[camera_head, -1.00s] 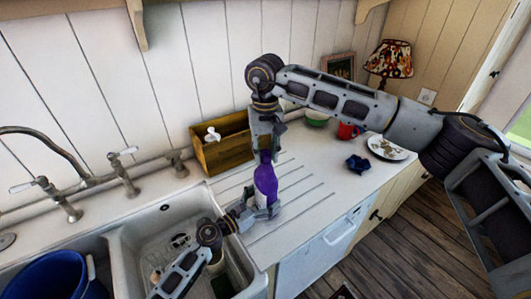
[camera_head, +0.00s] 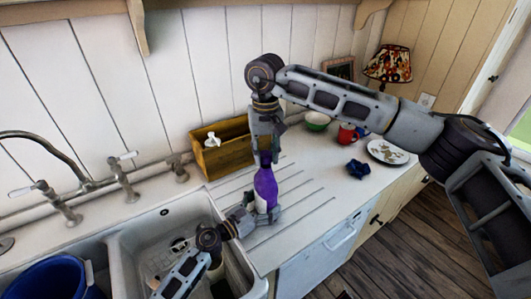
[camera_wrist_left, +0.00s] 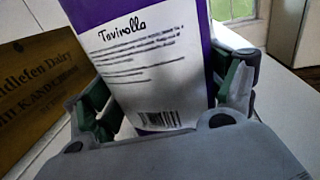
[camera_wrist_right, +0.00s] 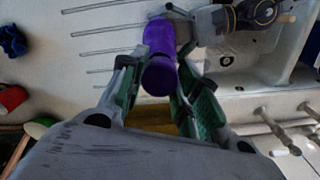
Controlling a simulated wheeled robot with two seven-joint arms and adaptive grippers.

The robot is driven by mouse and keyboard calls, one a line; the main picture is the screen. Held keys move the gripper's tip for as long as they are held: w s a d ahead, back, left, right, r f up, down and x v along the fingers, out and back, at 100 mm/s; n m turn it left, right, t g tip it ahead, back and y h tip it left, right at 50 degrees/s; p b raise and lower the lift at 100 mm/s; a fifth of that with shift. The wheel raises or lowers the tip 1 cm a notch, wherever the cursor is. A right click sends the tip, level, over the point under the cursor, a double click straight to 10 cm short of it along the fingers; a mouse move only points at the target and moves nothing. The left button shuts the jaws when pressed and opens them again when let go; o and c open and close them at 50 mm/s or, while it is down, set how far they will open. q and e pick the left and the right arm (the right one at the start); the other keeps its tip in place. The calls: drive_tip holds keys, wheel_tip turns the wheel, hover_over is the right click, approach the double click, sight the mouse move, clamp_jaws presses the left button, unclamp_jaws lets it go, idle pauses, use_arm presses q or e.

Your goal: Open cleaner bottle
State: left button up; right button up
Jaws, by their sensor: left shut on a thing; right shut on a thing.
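The purple cleaner bottle (camera_head: 266,190) stands upright at the counter's drainer area beside the sink. Its white label shows in the left wrist view (camera_wrist_left: 150,60). My left gripper (camera_head: 262,214) is shut around the lower part of the bottle, with one finger on each side of the label. My right gripper (camera_head: 265,152) points down from above and is shut on the purple top of the bottle (camera_wrist_right: 160,75). The right fingers hide part of the cap, and I cannot tell whether it has turned.
The sink (camera_head: 131,246) lies to the left, with taps (camera_head: 124,178) and a blue bucket (camera_head: 60,281). A wooden box (camera_head: 222,151) stands behind the bottle. A green bowl (camera_head: 317,121), red mug (camera_head: 347,134), blue cloth (camera_head: 358,168) and plate (camera_head: 388,151) are to the right.

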sight(266, 153)
drive_tip(key=shift+r, duration=2)
use_arm(q)
drive_tip(key=o, duration=1.8)
drive_tip(key=shift+o, duration=0.2)
drive_tip(key=shift+s+a, duration=0.1)
drive_tip(key=shift+s, duration=0.05)
drive_tip(key=shift+v, duration=5.85)
